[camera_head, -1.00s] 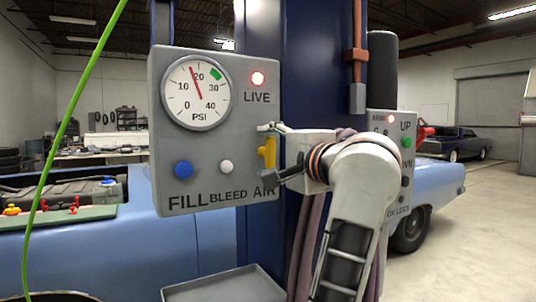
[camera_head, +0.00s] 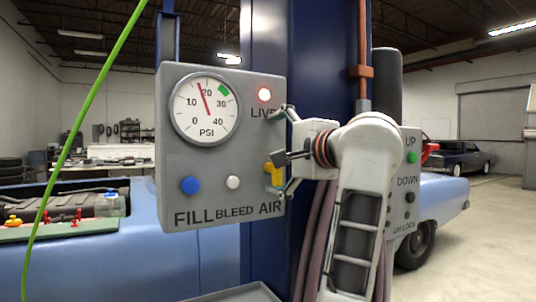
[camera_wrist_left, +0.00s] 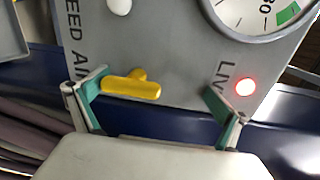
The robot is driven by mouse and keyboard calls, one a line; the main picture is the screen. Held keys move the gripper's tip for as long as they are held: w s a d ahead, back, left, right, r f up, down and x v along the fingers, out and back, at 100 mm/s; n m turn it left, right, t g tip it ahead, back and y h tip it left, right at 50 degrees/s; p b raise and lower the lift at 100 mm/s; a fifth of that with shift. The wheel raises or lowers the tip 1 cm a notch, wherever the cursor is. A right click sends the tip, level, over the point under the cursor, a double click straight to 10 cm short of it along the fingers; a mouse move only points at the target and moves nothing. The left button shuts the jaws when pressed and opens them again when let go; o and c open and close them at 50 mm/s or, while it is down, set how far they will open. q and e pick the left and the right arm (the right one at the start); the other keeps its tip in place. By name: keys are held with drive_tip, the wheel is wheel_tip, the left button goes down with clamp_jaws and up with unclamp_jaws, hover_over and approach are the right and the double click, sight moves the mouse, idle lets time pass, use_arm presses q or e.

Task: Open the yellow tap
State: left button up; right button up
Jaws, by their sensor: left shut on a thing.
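The yellow tap (camera_head: 276,176) sits at the lower right of the grey gauge panel, above the word AIR. In the left wrist view the tap (camera_wrist_left: 135,87) shows as a bar handle on a short stem, lying along the panel's up-down direction. My left gripper (camera_head: 283,150) is in front of the panel's right edge, its fingers spread wide. One finger is close beside the tap's lower end; the other is near the LIVE lamp, with a clear gap to the tap. I cannot tell whether the near finger touches it. My right gripper is not in view.
The panel (camera_head: 240,110) carries a PSI gauge (camera_head: 205,108), a lit red lamp (camera_head: 264,95), a blue knob (camera_head: 190,185) and a white knob (camera_head: 233,182). A blue column (camera_head: 300,60) stands behind. A green hose (camera_head: 85,120) hangs at left. A tray (camera_head: 235,293) is below.

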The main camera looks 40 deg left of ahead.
use_arm(q)
drive_tip(key=shift+s+d+r+t, duration=0.15)
drive_tip(key=shift+d+r, duration=0.05)
drive_tip(key=shift+r, duration=0.4)
drive_tip(key=shift+s+d+r+t, duration=0.15)
drive_tip(key=shift+d+r, duration=0.05)
drive_tip(key=shift+r, duration=0.4)
drive_tip(key=shift+d+f, duration=0.25)
drive_tip(key=shift+f, duration=0.05)
drive_tip(key=shift+c, duration=0.2)
drive_tip(key=shift+d, duration=0.3)
drive_tip(key=shift+c, duration=0.4)
drive_tip(key=shift+f+v, duration=0.25)
drive_tip(key=shift+v, duration=0.8)
drive_tip(key=c, duration=0.3)
drive_tip(key=shift+s+d, duration=0.1)
drive_tip(key=shift+d, duration=0.5)
drive_tip(key=shift+c, duration=0.3)
drive_tip(key=shift+s+d, duration=0.25)
drive_tip(key=shift+d, duration=0.2)
drive_tip(key=shift+c, duration=1.4)
drive_tip(key=d, duration=0.2)
drive_tip(key=s+d+f+p, duration=0.1)
drive_tip(key=shift+d, duration=0.35)
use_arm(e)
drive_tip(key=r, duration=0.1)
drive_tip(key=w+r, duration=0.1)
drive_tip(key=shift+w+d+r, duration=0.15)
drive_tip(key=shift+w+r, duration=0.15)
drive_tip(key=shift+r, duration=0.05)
